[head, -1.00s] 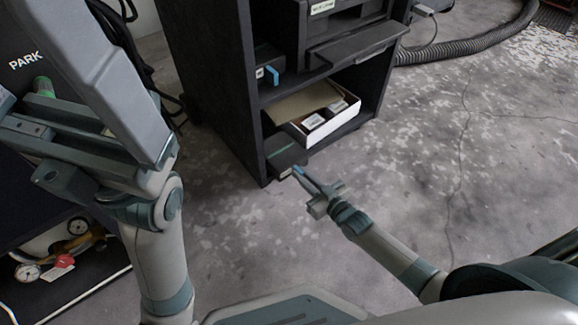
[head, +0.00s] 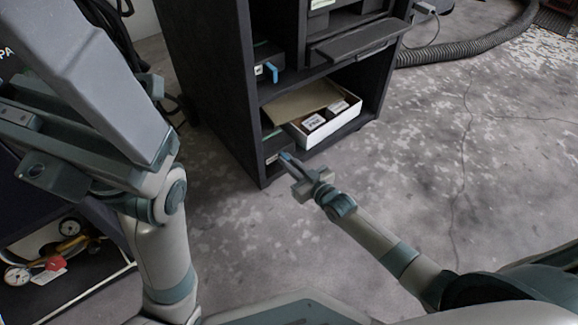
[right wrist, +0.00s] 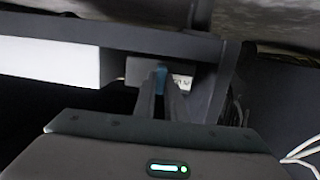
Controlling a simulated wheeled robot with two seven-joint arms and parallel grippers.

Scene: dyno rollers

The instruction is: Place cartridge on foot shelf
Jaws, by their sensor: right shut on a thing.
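The cartridge (head: 277,150) is a dark box at the left of the cabinet's lowest shelf (head: 307,152), with its near end by the shelf's front edge. My right gripper (head: 286,157) is shut on the blue tab at its front. In the right wrist view the cartridge (right wrist: 137,71) shows as a dark block with a white label, and the gripper fingers (right wrist: 160,96) meet at the blue tab. Its far part is hidden in shadow, and I cannot tell if it rests fully on the shelf. My left arm fills the left of the head view; its fingers cannot be made out.
A white open box (head: 325,131) with small labelled packs stands right of the cartridge. Above, another dark unit with a blue lever (head: 271,72) sits in the cabinet (head: 209,98). A cart with gauges (head: 68,245) is at lower left. Floor to the right is clear; a hose (head: 475,48) lies behind.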

